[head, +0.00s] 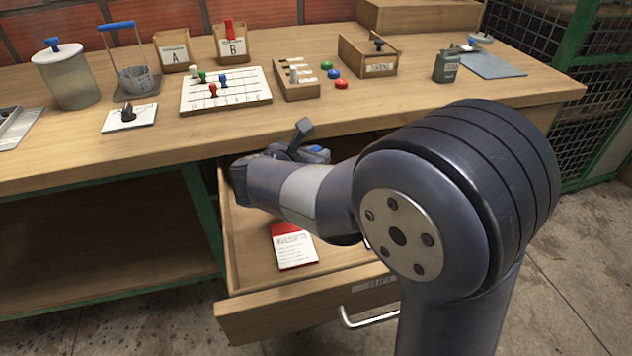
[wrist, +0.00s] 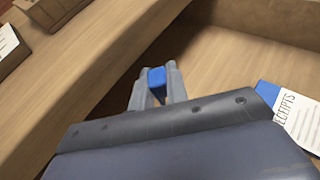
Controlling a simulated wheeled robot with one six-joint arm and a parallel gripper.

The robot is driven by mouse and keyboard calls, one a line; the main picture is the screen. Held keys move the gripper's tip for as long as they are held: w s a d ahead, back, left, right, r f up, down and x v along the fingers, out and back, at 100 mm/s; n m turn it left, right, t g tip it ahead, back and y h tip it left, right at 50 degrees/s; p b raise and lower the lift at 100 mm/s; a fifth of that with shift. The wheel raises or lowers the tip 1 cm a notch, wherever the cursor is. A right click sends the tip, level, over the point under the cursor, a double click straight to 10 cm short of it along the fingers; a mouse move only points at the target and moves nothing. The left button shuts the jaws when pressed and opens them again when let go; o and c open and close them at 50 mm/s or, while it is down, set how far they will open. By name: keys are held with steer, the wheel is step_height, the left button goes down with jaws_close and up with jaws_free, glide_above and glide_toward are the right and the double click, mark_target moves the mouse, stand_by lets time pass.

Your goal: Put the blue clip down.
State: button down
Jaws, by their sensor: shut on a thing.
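The blue clip (wrist: 156,77) sits between the two grey fingers of my gripper (wrist: 157,88) in the wrist view. My gripper is shut on it. In the head view my arm reaches over the open drawer (head: 262,322) under the bench, and my wrist is close to the bench's front edge. A small blue patch shows there beside my wrist; I cannot tell whether it is the clip. In the wrist view a blue-topped paper marked receipts (wrist: 292,112) lies on the drawer floor, to the right of the clip.
A red-topped paper (head: 293,247) lies in the drawer. The bench (head: 350,118) holds a pegboard (head: 238,97) with coloured pegs, boxes marked A (head: 175,52) and B (head: 232,46), a wooden tray (head: 369,57) and a lidded jar (head: 68,78). The bench's front strip is mostly clear.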

step_height(320, 180, down, 6)
steer(key=shift+f+b, duration=0.1)
steer(key=shift+b, duration=1.15)
steer(key=c, duration=1.4)
jaws_free()
steer(key=shift+r, duration=0.2)
steer(key=p+v, duration=0.3)
steer(key=v, duration=0.7)
steer(key=shift+s+a+p, duration=0.2)
steer(key=shift+s+p, duration=0.05)
steer(key=shift+p, duration=0.05)
steer(key=shift+s+a+r, duration=0.2)
steer(key=shift+s+a, duration=0.05)
steer(key=shift+s, duration=0.35)
